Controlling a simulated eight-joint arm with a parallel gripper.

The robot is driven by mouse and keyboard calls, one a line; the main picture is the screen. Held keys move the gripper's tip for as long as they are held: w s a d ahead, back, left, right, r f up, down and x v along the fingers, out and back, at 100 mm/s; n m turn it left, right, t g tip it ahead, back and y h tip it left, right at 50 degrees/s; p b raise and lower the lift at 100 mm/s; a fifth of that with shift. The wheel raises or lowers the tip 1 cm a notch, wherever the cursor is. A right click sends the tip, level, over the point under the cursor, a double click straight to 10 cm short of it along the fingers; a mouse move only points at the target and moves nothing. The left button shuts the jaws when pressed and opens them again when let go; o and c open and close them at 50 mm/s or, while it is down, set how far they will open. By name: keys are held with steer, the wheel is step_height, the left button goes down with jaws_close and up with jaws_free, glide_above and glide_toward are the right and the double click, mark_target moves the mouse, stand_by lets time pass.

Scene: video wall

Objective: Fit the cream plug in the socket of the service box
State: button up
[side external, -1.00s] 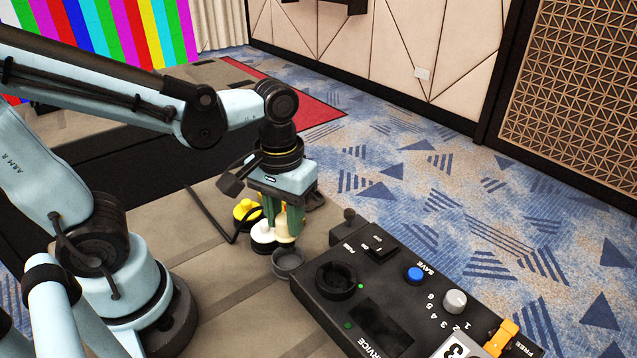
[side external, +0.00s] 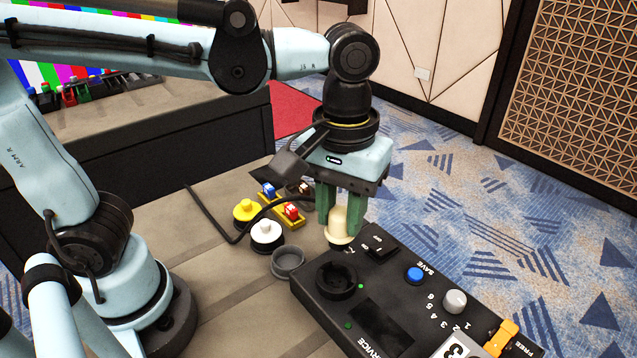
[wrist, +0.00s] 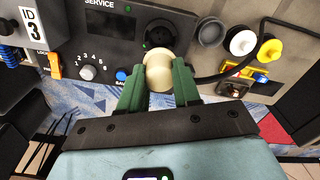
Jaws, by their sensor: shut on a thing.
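The cream plug (side external: 338,226) is held between the green fingers of my gripper (side external: 338,212), above the back left corner of the black service box (side external: 405,290). The plug also shows in the wrist view (wrist: 159,76), between the fingertips (wrist: 158,88). The round black socket (side external: 338,279) is on the box's left part, to the front of the plug and apart from it in the side view. In the wrist view the socket (wrist: 160,32) shows just beyond the plug, which partly covers it.
A white plug (side external: 266,235), a yellow plug (side external: 246,211) and an empty grey cup (side external: 288,262) stand left of the box. Red and blue connectors on a yellow strip (side external: 283,209) lie behind them, with a black cable (side external: 222,231) on the table. A blue button (side external: 414,275) and knob (side external: 455,301) rise from the box.

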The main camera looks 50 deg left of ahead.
mark_target(339, 241)
steer(key=shift+f, duration=2.9)
steer(key=shift+f, duration=1.65)
stand_by(0.9)
steer(key=o, duration=1.1)
steer(key=shift+r, duration=0.1)
steer(key=shift+r, duration=3.9)
